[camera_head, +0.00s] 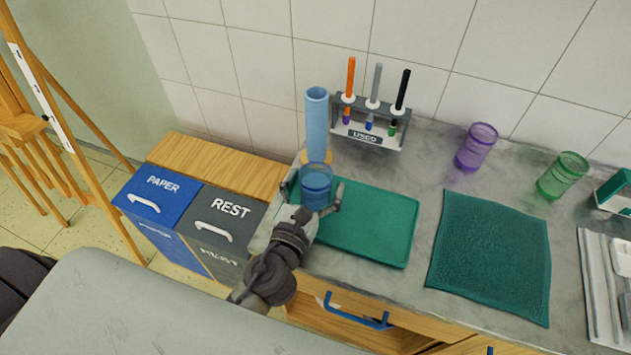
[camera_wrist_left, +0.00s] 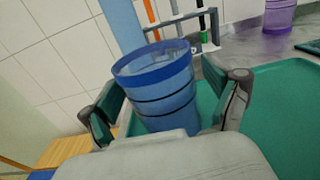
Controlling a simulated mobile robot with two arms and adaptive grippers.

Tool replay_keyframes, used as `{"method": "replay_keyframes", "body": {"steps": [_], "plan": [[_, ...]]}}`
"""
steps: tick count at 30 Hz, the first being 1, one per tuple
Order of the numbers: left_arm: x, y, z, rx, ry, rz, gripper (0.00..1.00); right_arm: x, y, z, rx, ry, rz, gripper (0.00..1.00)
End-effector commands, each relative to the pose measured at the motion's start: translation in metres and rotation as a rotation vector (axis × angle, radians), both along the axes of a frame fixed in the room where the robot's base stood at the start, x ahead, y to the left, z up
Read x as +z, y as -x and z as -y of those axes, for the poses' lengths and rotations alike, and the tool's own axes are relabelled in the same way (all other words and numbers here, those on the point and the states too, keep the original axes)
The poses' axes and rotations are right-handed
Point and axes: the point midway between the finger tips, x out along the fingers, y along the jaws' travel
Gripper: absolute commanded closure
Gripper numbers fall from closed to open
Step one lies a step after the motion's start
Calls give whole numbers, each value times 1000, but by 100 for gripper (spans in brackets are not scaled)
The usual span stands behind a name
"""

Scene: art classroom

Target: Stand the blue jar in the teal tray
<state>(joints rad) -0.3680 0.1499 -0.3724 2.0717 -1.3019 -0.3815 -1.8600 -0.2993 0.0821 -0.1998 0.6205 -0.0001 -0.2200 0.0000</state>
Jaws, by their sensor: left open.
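The blue jar (camera_head: 316,184) is see-through with dark bands and looks upright at the left end of the teal tray (camera_head: 375,228). Its base is hidden by my gripper, so its contact with the tray floor cannot be seen. My left gripper (camera_head: 311,197) is open, with one finger on each side of the jar. In the left wrist view the jar (camera_wrist_left: 158,88) stands between the spread fingers, with the teal tray (camera_wrist_left: 285,100) behind and to the right. My right gripper is not in view.
A tall light-blue cylinder (camera_head: 317,122) stands just behind the jar. A rack of pens marked USED (camera_head: 366,134) is behind the tray. A teal cloth (camera_head: 490,255), a purple jar (camera_head: 476,147) and a green jar (camera_head: 562,176) lie right. Bins (camera_head: 222,213) stand left of the counter.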

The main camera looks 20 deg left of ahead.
Motion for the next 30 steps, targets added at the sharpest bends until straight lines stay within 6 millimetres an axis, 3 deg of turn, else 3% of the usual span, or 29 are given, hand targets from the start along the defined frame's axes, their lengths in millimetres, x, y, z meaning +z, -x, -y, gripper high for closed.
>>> {"method": "replay_keyframes", "body": {"steps": [8,21,30], "plan": [[0,5,0,-1,0,-2,11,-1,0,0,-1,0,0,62],[-3,93,-3,-1,0,-3,11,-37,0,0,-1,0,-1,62],[2,120,-4,0,0,0,11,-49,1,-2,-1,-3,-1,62]]}}
